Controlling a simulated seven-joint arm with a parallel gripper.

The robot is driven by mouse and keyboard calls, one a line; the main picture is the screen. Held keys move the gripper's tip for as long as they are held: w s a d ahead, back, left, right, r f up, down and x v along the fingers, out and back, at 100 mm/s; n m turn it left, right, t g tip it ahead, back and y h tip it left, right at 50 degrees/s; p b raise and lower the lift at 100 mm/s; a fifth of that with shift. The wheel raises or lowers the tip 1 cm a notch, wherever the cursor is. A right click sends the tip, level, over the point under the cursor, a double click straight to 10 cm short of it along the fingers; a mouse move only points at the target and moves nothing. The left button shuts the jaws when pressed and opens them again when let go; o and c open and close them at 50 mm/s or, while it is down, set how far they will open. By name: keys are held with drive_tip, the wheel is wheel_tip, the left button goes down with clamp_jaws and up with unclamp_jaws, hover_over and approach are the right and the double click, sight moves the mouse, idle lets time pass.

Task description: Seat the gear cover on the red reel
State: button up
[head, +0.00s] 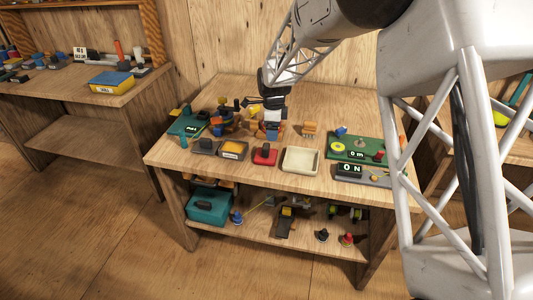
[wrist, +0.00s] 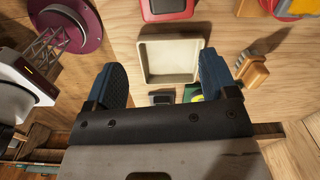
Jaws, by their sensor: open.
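My gripper (head: 271,129) is above the back middle of the workbench. In the wrist view its two blue fingers (wrist: 162,80) are wide apart with nothing between them. A red item with a dark top (head: 265,153) sits at the bench's front; its red edge shows at the top of the wrist view (wrist: 167,8). A green board (head: 358,148) at the right carries a yellow disc (head: 336,143) and a dark red cylinder (head: 379,155). I cannot tell which of these is the red reel or the gear cover.
An empty cream tray (head: 301,160) lies right of the red item and shows below my fingers (wrist: 172,61). A wooden brush-like block (head: 310,129) stands behind it. Several items crowd the bench's left. A dark display (head: 349,169) stands at the front right.

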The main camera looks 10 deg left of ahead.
sight(266, 146)
drive_tip(key=shift+w+a+f+m, duration=0.25)
drive_tip(key=shift+w+a+f, duration=0.05)
drive_tip(key=shift+a+f, duration=0.4)
drive_tip(key=shift+w+a+f+m, duration=0.25)
drive_tip(key=shift+a+f, duration=0.35)
drive_tip(key=shift+a, duration=0.1)
drive_tip(key=shift+f, duration=0.1)
drive_tip(key=shift+f, duration=1.2)
drive_tip(key=shift+f, duration=0.1)
drive_tip(key=shift+f, duration=2.5)
drive_tip(key=shift+c, duration=0.3)
drive_tip(key=c, duration=1)
